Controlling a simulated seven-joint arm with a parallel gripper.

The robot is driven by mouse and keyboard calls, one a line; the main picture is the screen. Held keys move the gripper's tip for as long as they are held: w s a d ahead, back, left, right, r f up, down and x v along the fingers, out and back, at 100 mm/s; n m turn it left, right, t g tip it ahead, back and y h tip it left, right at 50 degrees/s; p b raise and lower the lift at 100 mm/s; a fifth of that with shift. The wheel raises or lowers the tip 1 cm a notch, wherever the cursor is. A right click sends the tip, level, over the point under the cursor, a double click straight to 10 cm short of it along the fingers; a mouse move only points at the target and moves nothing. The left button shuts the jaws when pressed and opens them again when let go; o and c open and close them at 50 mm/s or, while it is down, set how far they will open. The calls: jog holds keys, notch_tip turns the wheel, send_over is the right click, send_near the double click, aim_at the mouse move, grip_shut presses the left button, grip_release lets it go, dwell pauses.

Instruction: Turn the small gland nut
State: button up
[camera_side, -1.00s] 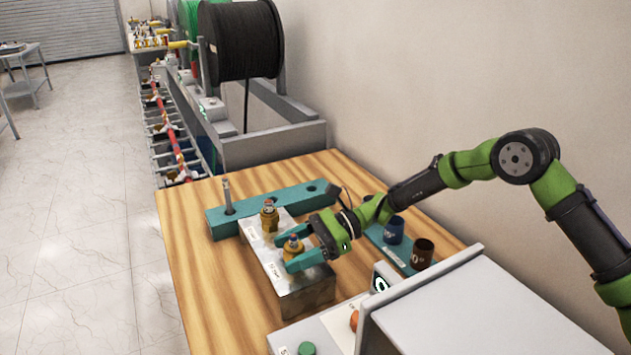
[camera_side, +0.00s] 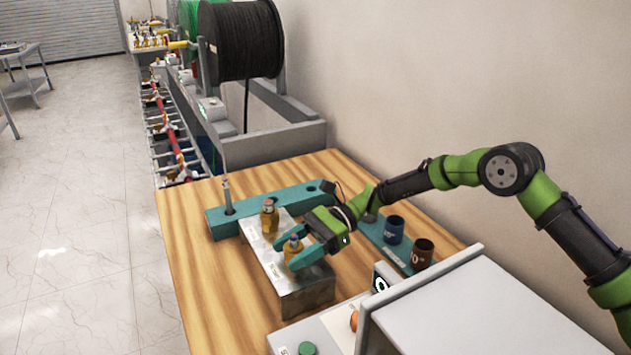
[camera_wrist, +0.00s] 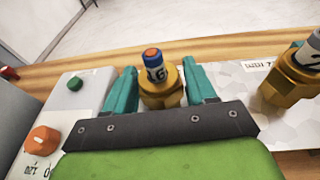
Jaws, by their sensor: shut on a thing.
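Two brass gland nuts stand upright on a pale metal block (camera_side: 306,297) on the wooden bench. My gripper (camera_side: 291,252) reaches in from the right, with its teal fingers on either side of the nearer brass gland nut (camera_side: 293,259). The fingers partly hide the nut's sides. The other brass gland nut (camera_side: 269,220) stands farther back, free, and shows at the right of the wrist view (camera_wrist: 290,80).
A teal bar (camera_side: 222,225) with an upright metal pin (camera_side: 227,197) lies behind the block. A teal rack with a blue cup (camera_side: 393,230) and a brown cup (camera_side: 423,252) stands right. A control box with a green button (camera_side: 307,348) is in front. The bench's left side is clear.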

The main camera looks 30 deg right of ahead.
jog(key=shift+n+g+h, duration=0.3)
jog(key=shift+n+g, duration=0.8)
jog(key=shift+g, duration=0.4)
jog(key=shift+n+g+h, duration=0.5)
jog(key=shift+n+g, duration=0.6)
jog(key=shift+g, duration=0.2)
